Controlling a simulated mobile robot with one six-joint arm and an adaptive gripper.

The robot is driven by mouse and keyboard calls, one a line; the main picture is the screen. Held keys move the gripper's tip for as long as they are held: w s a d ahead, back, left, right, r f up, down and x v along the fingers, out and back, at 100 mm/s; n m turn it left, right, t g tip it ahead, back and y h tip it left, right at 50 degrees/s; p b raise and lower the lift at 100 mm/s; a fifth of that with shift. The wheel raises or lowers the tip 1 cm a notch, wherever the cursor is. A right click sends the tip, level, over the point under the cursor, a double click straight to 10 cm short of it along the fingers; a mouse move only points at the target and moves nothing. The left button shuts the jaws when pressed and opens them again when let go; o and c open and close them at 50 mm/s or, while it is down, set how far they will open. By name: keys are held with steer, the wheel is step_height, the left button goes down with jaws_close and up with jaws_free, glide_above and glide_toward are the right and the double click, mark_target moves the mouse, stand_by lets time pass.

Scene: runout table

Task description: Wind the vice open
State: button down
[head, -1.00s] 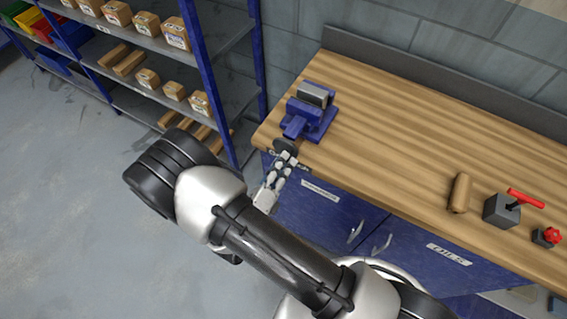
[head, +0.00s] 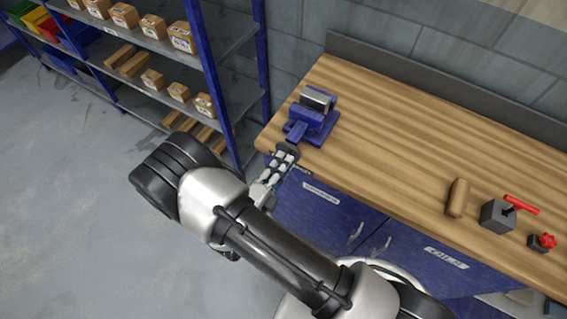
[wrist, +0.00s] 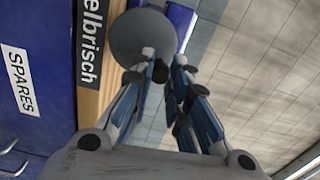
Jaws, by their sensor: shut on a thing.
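The blue vice (head: 318,125) stands on the left end of the wooden bench, its grey jaw block on top. A round dark grey disc (head: 289,149) sits at its near end, and fills the upper middle of the wrist view (wrist: 140,38). My gripper (head: 281,160) is at this disc, just off the bench's front edge. In the wrist view my gripper (wrist: 171,73) has its fingertips at the disc's lower right side, shut on the vice's handle. The handle is mostly hidden by the fingers, and its angle cannot be made out.
The bench top (head: 400,150) is clear between the vice and a wooden cylinder (head: 457,198). A grey block with a red lever (head: 497,215) and a red knob (head: 544,240) stand farther right. Blue cabinets (head: 320,205) lie under the bench. A shelf rack (head: 215,75) stands left.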

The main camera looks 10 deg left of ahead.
steer(key=shift+a+r+n, duration=0.1)
steer(key=shift+n, duration=0.2)
steer(key=shift+w+a+r+n+p, duration=0.1)
steer(key=shift+n+p, duration=0.05)
steer(key=shift+n, duration=0.25)
steer(key=shift+a+r+n+p, duration=0.1)
steer(key=shift+n+p, duration=0.05)
steer(key=shift+n, duration=0.25)
steer(key=c, duration=1.6)
jaws_free()
steer(key=shift+f, duration=0.15)
steer(key=v, duration=0.7)
